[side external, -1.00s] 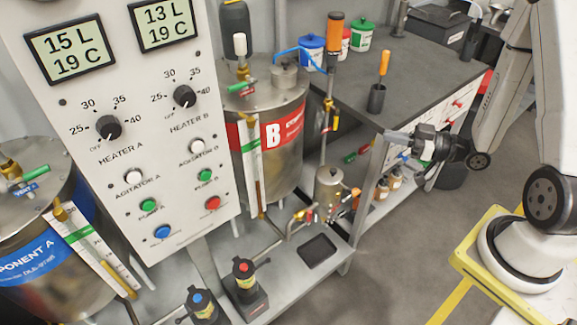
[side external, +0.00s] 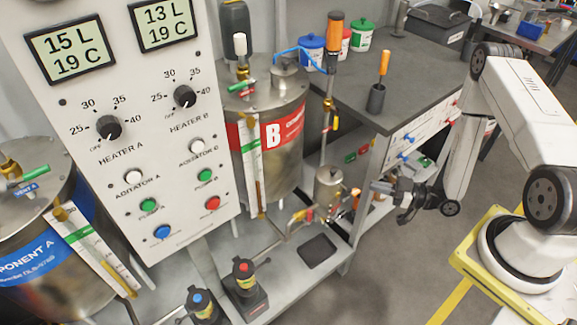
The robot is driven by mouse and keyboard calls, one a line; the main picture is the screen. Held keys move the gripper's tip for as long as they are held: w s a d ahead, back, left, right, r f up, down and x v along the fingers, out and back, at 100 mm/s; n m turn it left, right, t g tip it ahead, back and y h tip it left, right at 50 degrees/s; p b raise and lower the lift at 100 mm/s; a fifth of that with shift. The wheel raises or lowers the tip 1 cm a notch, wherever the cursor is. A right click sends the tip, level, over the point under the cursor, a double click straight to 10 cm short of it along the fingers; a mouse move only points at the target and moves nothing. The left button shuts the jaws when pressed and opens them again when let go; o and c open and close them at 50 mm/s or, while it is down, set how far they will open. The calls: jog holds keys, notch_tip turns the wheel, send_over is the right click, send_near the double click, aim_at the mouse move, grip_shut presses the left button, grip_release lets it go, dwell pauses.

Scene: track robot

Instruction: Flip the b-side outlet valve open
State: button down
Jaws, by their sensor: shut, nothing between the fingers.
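The tank marked B (side external: 272,150) stands left of centre with a red label band. Low at its right, brass pipe fittings (side external: 303,216) with small red parts run beside a small metal pot (side external: 329,188). The outlet valve appears to be among these fittings, but its handle and position are too small to make out. My gripper (side external: 374,187) is shut and empty, pointing left, just right of the pot and fittings. It looks apart from them, though depth is hard to judge.
The control panel (side external: 140,100) stands at the left in front of the tanks. A dark-topped bench (side external: 420,70) with pots and an orange-handled tool (side external: 384,64) is behind my gripper. A dark tray (side external: 318,251) lies on the lower shelf. Open floor is at right.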

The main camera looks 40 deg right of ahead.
aim_at(309, 217)
notch_tip(309, 217, down, 20)
dwell(0.5)
jog(key=shift+w+a+r, duration=0.1)
jog(key=shift+w, duration=0.05)
dwell(0.3)
jog(key=x, duration=1.3)
jog(key=shift+w+a, duration=0.2)
jog(key=shift+w, duration=0.05)
jog(key=shift+a+r+n+g+h, duration=0.2)
jog(key=shift+n+g+h, duration=0.25)
jog(key=shift+n, duration=0.45)
dwell(0.5)
jog(key=a+n+g+h, duration=0.1)
jog(key=n+h, duration=0.1)
jog(key=a+f+n+g+h, duration=0.1)
jog(key=a+n+h, duration=0.1)
jog(key=n+h, duration=0.1)
jog(key=a+f+n+g+h, duration=0.1)
jog(key=a+n+h, duration=0.1)
jog(key=n, duration=0.1)
jog(key=shift+a+h, duration=0.1)
jog(key=shift+h, duration=0.15)
dwell(0.7)
jog(key=shift+d, duration=0.25)
